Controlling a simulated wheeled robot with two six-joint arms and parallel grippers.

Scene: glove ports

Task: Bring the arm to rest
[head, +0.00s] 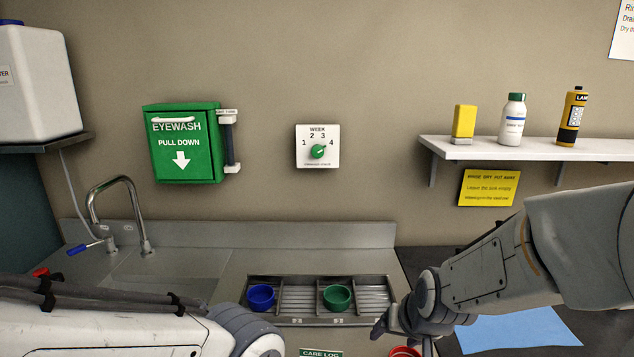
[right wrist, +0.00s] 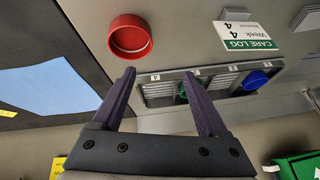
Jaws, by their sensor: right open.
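My right arm (head: 500,265) reaches in from the right in the head view, with its gripper (head: 402,340) low over the counter's front, right of the drain tray. In the right wrist view the right gripper (right wrist: 159,75) has its two dark fingers apart with nothing between the tips. A red cup (right wrist: 130,37) lies beyond the left fingertip, apart from it as far as I can tell. In the head view only the red cup's rim (head: 404,351) shows below the gripper. My left arm (head: 100,325) crosses the bottom left; its gripper is out of view.
The metal tray (head: 263,321) holds a blue cup (head: 261,297) and a green cup (head: 337,297). A blue sheet (head: 520,330) lies under the right arm. A shelf (head: 540,149) with bottles, a week dial (head: 318,147) and a green eyewash box (head: 184,143) are on the wall.

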